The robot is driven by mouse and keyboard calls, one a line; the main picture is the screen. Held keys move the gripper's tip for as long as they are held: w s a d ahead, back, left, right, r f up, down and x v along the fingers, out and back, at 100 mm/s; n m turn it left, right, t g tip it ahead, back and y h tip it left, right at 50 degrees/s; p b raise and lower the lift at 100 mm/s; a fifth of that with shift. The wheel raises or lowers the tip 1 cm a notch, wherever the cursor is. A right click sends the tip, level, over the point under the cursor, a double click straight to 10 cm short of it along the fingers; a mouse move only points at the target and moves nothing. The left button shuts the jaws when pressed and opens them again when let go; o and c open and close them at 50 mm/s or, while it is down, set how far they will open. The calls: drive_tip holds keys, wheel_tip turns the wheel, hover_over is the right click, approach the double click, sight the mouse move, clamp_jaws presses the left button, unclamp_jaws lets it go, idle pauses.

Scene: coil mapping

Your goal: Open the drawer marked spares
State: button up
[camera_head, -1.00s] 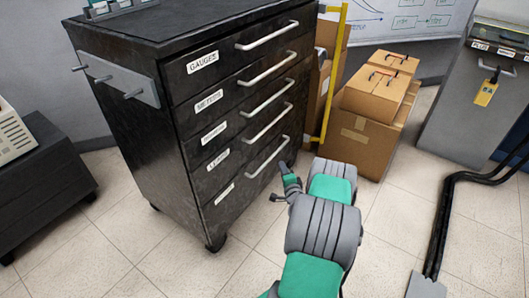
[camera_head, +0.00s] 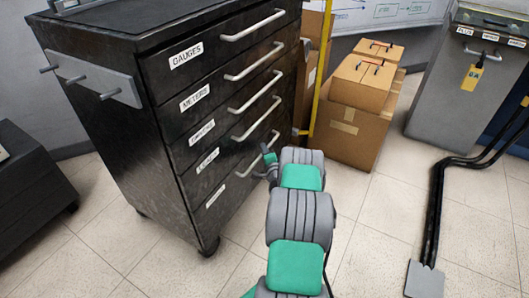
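A black cabinet (camera_head: 110,145) with several stacked drawers stands left of centre. The top label reads GAUGES (camera_head: 186,55) and the one below METERS (camera_head: 197,95). The lower labels are too small to read surely, so I cannot tell which marks spares. The bottom drawer's label (camera_head: 215,196) is a small white strip. Every drawer looks shut. My gripper (camera_head: 268,160) is by the bottom drawer's bar handle (camera_head: 260,152), near its middle. The fingers are small and partly hidden by my wrist, so contact and opening cannot be told.
Cardboard boxes (camera_head: 362,115) stand right of the cabinet, beside a yellow upright bar (camera_head: 318,85). A grey unit (camera_head: 455,105) stands at the right. Black cables (camera_head: 438,205) run across the floor to a grey plate (camera_head: 424,280). Tiled floor in front of the cabinet is clear.

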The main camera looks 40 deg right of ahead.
drive_tip(key=shift+c, duration=0.2)
clamp_jaws()
idle(1.1)
